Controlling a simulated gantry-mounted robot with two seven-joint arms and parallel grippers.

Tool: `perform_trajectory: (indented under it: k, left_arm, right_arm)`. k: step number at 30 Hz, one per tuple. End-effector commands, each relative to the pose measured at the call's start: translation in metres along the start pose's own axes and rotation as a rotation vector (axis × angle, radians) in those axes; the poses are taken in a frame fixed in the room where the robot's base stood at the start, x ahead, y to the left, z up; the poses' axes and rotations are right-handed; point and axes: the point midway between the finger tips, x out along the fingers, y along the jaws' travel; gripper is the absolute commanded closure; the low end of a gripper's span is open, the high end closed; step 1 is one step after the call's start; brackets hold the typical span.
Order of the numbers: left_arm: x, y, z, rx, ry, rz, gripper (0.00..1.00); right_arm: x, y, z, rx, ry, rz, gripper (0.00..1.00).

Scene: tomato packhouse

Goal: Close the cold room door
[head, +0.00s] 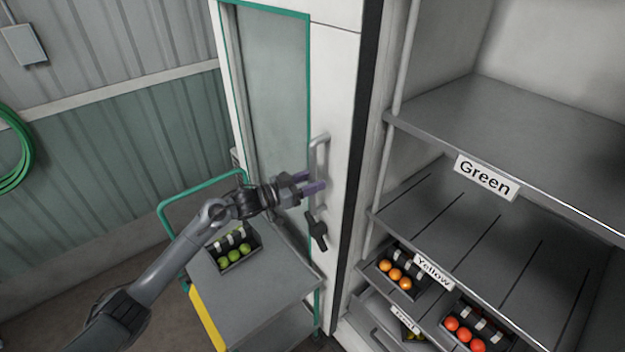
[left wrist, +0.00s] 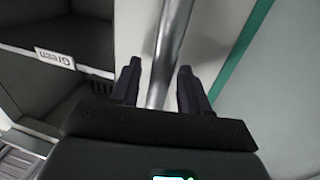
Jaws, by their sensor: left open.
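The cold room door (head: 338,100) is a white panel with a green-edged window (head: 270,95) and a dark strip along its right edge. I cannot tell how far it stands open. Its upright metal handle (head: 319,155) is on the white part beside the window. My left gripper (head: 316,182) is at the handle, with its purple fingers apart. In the left wrist view the handle (left wrist: 170,45) runs between the two open fingers, with a gap visible on each side. My right gripper is not in view.
A grey cart (head: 262,293) with a green rail stands below my left arm and holds a crate of green tomatoes (head: 238,251). Right of the door are shelves labelled Green (head: 487,177) and Yellow (head: 433,271), with crates of orange and red tomatoes. A dark latch (head: 317,230) is below the handle.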

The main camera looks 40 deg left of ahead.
Motion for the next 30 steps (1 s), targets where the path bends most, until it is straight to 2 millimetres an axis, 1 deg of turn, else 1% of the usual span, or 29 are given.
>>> perform_trajectory:
  k: [3,11,14,15,20,27,30]
  left_arm:
    - [0.0034,-0.0001,0.0002,0.000,-0.001,0.000,0.55]
    - [0.0038,0.0001,0.0004,0.000,-0.001,0.000,0.55]
    - [0.0037,0.0001,0.0004,0.000,-0.001,0.000,0.68]
    - [0.0037,0.0001,0.0004,0.000,-0.001,0.000,0.75]
    - [0.0036,0.0001,0.0003,0.000,-0.001,0.000,0.99]
    - [0.0038,0.0004,0.0001,0.001,0.000,0.001,1.00]
    - [0.0069,0.0050,-0.0003,0.000,0.000,0.005,1.00]
  right_arm:
    - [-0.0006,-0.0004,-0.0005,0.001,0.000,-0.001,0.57]
    - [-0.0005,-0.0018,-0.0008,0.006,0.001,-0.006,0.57]
    - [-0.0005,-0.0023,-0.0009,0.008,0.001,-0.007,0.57]
    - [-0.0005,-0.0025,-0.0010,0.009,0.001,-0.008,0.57]
    - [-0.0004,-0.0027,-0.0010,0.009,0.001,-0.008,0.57]
    - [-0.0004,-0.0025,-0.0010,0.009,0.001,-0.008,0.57]
    - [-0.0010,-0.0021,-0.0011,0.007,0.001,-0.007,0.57]
